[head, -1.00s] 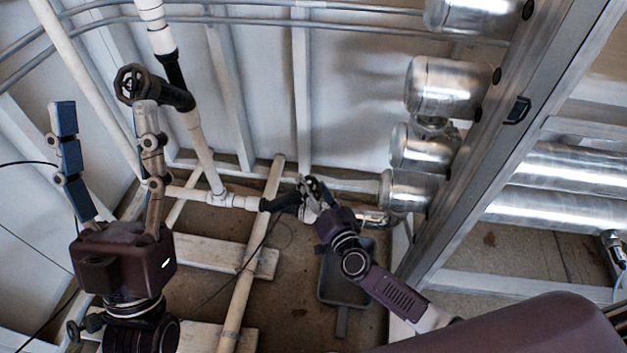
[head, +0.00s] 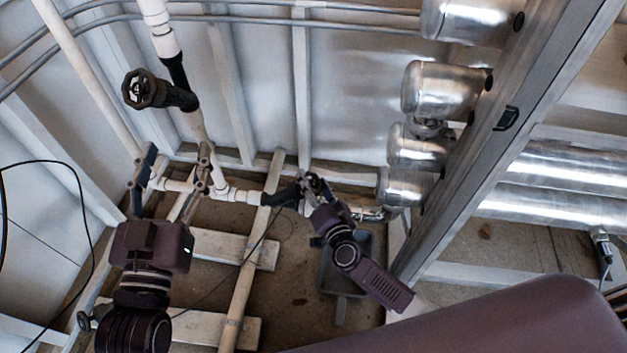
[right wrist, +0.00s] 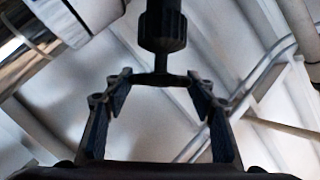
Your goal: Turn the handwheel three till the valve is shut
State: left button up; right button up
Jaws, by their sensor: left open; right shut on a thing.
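A dark handwheel (head: 314,184) sits at the end of a black valve (head: 281,198) on the low white pipe, in the middle of the head view. My right gripper (head: 313,192) is at this wheel, and its arm partly hides it. In the right wrist view the wheel (right wrist: 160,79) is edge-on below the dark valve stem (right wrist: 162,30), between the fingertips of my right gripper (right wrist: 158,80), which is shut on it. My left gripper (head: 177,152) is open and empty at the left, with its fingers pointing up. No number shows on the wheel.
Another black handwheel (head: 146,89) is on the upright white pipe (head: 165,38) at upper left, above my left gripper. Shiny metal cylinders (head: 443,88) line the right side by a grey beam (head: 520,120). A grey tray (head: 345,265) lies on the floor below my right gripper.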

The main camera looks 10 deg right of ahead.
jog(key=o, duration=1.2)
jog(key=shift+d, duration=0.2)
jog(key=shift+c, duration=0.2)
jog(key=shift+a, duration=0.1)
jog(key=s+d+r, duration=0.1)
jog(key=s+r, duration=0.1)
jog(key=s, duration=1)
jog(key=shift+d, duration=0.1)
